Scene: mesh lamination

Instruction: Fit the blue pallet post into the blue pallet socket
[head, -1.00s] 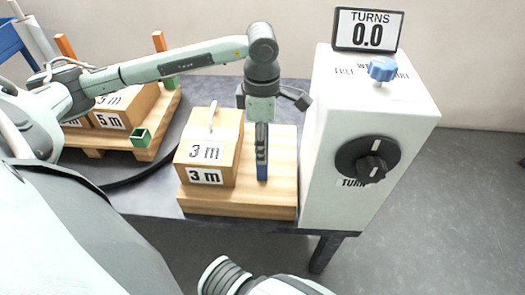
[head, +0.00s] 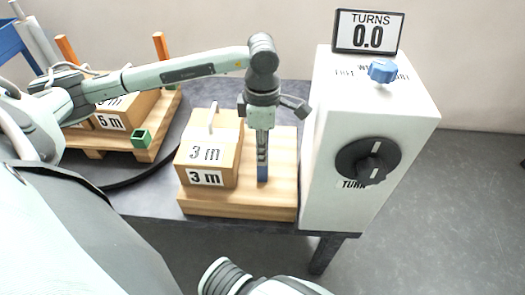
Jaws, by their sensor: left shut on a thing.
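The blue post (head: 262,172) stands upright over the light wooden board, beside the 3 m box. My left gripper (head: 262,158) points down and is shut on its upper part. Only the lower part of the post shows below the fingers. I cannot tell whether its foot touches the board. The pallet (head: 115,152) is at the left, partly behind my left arm, with a green socket (head: 141,138) on its near corner and orange posts at other corners. I cannot make out a blue socket on it. My right gripper is not in view.
The wooden board (head: 235,205) carries the 3 m box (head: 207,160) with a pale upright piece on top. A white machine (head: 340,190) with a black dial, blue knob and "TURNS 0.0" display stands close right of my gripper. Boxes (head: 112,118) load the pallet.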

